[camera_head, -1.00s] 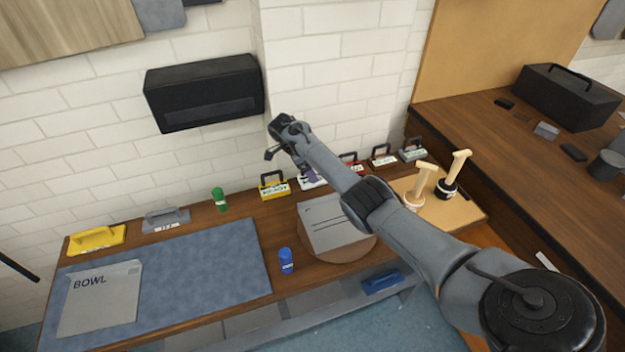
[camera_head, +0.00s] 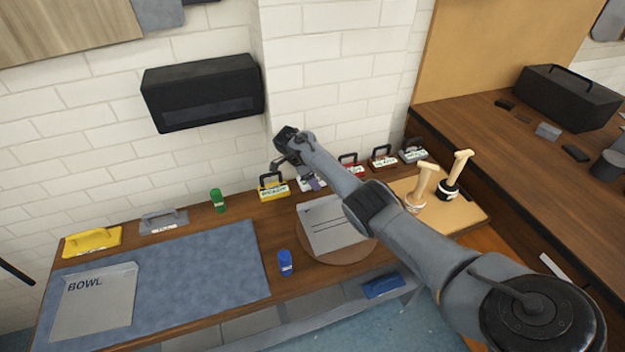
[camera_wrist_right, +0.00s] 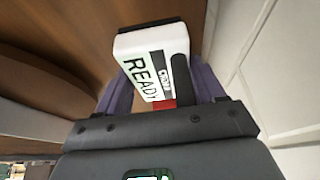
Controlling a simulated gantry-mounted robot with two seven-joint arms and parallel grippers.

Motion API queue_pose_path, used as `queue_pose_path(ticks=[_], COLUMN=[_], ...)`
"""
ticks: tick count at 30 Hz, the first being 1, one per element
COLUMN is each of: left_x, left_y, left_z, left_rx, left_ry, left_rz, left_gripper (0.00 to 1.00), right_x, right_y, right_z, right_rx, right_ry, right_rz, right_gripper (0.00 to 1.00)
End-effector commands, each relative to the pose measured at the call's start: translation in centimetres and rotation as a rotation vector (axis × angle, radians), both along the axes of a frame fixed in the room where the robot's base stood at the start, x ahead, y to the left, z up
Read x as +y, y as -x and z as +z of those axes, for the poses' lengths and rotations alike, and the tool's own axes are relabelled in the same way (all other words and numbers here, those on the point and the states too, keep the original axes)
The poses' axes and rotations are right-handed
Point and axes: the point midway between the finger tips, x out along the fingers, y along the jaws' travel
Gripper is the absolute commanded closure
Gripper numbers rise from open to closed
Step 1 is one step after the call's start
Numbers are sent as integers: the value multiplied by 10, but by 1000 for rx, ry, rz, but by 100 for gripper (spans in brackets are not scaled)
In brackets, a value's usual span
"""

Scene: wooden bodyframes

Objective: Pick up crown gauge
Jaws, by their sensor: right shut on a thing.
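A white block with a black handle (camera_wrist_right: 150,55) reads READY beside a smaller label that looks like CROWN; I take it as the crown gauge. My right gripper (camera_wrist_right: 163,88) has a purple finger on each side of it and is shut on it. In the head view the right gripper (camera_head: 303,174) is low at the back of the bench, and the white gauge (camera_head: 306,188) shows partly behind it. I cannot tell whether the gauge is clear of the bench top. My left gripper is not in view.
A yellow handled block (camera_head: 273,190) stands left of the gripper. Red (camera_head: 352,170), brown (camera_head: 383,161) and grey (camera_head: 413,154) handled blocks stand right. A grey sheet (camera_head: 320,222) on a round board, a blue can (camera_head: 285,264) and green can (camera_head: 218,201) are nearby. The wall is close behind.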

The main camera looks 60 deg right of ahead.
Motion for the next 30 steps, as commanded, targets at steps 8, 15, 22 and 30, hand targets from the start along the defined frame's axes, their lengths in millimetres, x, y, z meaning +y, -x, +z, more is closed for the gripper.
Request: queue_pose_path(ticks=[8, 15, 22, 30], left_x=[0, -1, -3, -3], left_y=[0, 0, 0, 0], left_z=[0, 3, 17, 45], left_rx=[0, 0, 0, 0], left_ry=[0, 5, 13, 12], left_rz=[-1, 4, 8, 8], left_gripper=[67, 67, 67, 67], right_x=[0, 0, 0, -5], right_y=[0, 0, -1, 25], right_z=[1, 5, 30, 60], right_rx=[-1, 0, -2, 2], right_ry=[1, 0, 1, 3], right_rz=[0, 0, 0, -1], right_gripper=[71, 72, 72, 72])
